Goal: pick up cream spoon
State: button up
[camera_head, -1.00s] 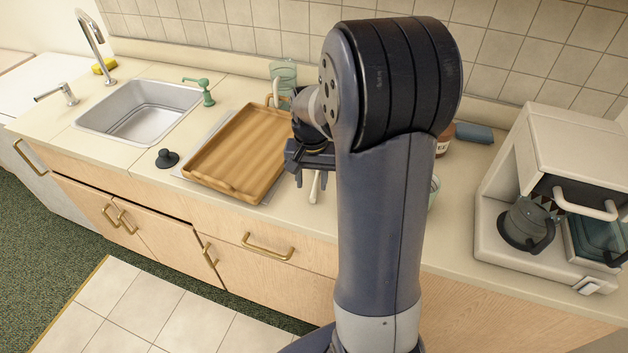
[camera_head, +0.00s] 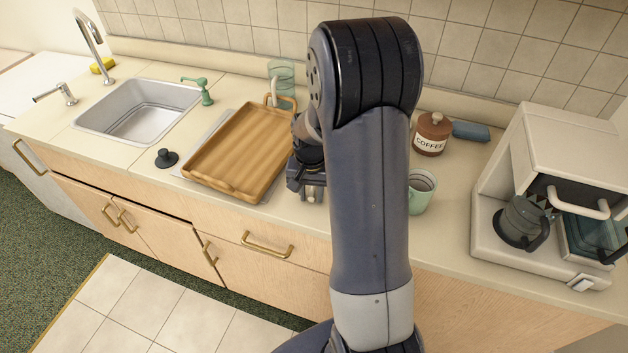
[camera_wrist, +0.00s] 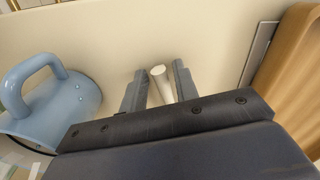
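The cream spoon (camera_wrist: 160,76) shows in the wrist view as a pale rod, end towards the camera, between my two fingers. My gripper (camera_wrist: 160,88) is open around it. The spoon lies close to the right finger, with a small gap to the left finger. In the head view my gripper (camera_head: 308,190) is low over the counter, just right of the wooden tray. There the spoon is mostly hidden by my gripper and arm.
The wooden tray (camera_head: 216,180) is close left of my gripper. A blue object with a loop handle (camera_wrist: 62,108) stands at left in the wrist view. A green mug (camera_head: 419,202), coffee jar (camera_head: 431,143) and coffee machine (camera_head: 485,220) are to the right.

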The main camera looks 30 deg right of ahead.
grip_shut()
